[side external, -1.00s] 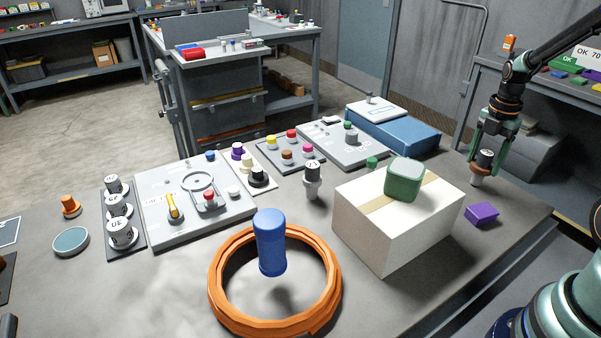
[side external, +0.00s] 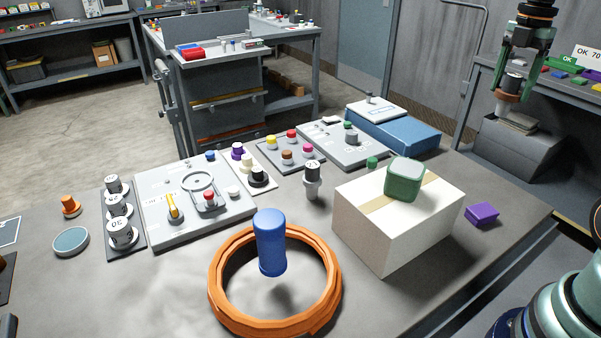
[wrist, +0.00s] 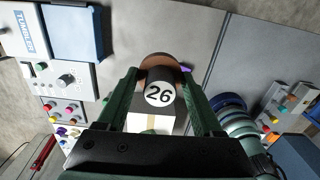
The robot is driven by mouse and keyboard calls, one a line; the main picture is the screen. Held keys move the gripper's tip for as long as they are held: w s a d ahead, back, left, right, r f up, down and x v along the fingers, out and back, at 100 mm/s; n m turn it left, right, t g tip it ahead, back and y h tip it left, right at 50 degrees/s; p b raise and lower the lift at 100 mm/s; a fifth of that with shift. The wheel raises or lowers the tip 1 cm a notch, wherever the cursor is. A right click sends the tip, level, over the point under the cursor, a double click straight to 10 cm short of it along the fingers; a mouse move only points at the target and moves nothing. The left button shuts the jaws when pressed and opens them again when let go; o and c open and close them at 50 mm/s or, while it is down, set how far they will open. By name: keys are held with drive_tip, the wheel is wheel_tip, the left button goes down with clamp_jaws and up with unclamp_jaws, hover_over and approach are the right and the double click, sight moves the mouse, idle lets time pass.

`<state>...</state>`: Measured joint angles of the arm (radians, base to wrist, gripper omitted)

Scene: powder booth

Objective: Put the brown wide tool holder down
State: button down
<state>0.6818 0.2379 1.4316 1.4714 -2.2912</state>
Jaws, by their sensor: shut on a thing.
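The brown wide tool holder (side external: 507,96) is between the fingers of my gripper (side external: 514,76), at the upper right of the side view, clear of the bench top. It hangs upright, with a dark top, a brown flange and a pale shank below. In the wrist view the holder (wrist: 157,62) shows its brown flange and a dark body with a round "26" label. My gripper (wrist: 162,100) has a green finger on either side of it and is shut on it.
The bench (side external: 420,265) carries a white box (side external: 375,235) with a green-grey block (side external: 404,180) on top, a purple block (side external: 482,213), a grey tool holder (side external: 312,182), an orange ring (side external: 222,300) around a blue cylinder (side external: 270,243), and control panels (side external: 160,225). Bare bench top lies behind the purple block.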

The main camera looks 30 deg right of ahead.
drive_tip(key=w+a+n, duration=0.3)
drive_tip(key=w+a, duration=0.7)
wheel_tip(320, 180, down, 19)
drive_tip(key=shift+f, duration=0.15)
drive_tip(key=shift+s+f, duration=0.1)
drive_tip(key=shift+c, duration=0.2)
unclamp_jaws()
